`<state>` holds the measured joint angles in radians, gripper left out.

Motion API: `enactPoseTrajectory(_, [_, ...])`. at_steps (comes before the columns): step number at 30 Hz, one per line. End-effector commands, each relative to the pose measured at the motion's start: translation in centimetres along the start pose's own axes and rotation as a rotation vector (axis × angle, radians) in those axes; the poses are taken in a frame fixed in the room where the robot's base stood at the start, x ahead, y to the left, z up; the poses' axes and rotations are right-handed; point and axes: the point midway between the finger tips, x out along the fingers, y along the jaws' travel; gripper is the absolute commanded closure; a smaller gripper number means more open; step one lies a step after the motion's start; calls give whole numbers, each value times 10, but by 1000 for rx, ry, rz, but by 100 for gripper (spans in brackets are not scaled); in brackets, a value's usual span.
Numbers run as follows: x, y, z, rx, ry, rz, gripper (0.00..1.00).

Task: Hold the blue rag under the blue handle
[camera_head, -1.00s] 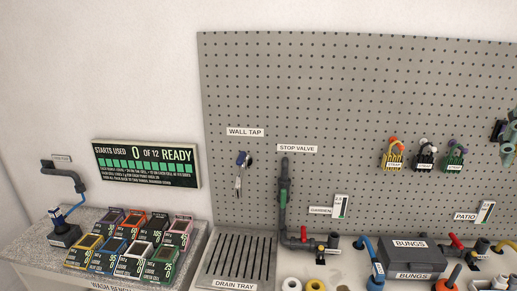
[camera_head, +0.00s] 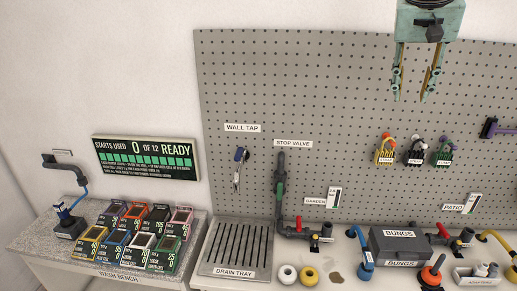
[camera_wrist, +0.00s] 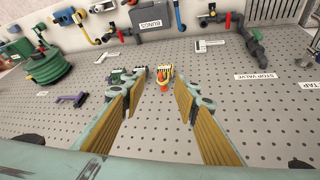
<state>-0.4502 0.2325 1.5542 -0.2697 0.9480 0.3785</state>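I cannot make out a blue rag in either current view. A small hanging fitting with a blue upper part (camera_head: 240,155) is on the pegboard below the WALL TAP label; I cannot tell whether that part is a handle. On the wash bench at left stands a dark-based fitting with a blue part (camera_head: 66,219) and a bent blue-grey pipe. My gripper (camera_head: 410,98) is at the upper right in front of the pegboard, fingers pointing down, open and empty. In the wrist view its fingers (camera_wrist: 162,78) stand apart, with an orange-and-yellow strap (camera_wrist: 164,82) beyond them.
Several coloured-frame cells (camera_head: 117,247) sit on the wash bench. A drain tray (camera_head: 207,262), a dark BUNGS box (camera_head: 399,243) and pipes with red levers line the bottom. Small straps (camera_head: 415,150) hang on the pegboard (camera_head: 340,100). A green hose coil (camera_wrist: 50,65) shows in the wrist view.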

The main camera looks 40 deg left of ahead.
Motion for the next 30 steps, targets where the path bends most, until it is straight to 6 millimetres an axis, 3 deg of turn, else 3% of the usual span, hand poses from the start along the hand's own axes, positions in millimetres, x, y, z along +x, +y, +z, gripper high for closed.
enactPoseTrajectory(1, [5, -22, -2, -13, -1, -11, 72])
enactPoseTrajectory(14, [40, -197, 4, -105, -14, -97, 72])
enactPoseTrajectory(20, [53, -280, 21, -147, -23, -135, 72])
enactPoseTrajectory(30, [68, -420, 70, -217, -40, -195, 72])
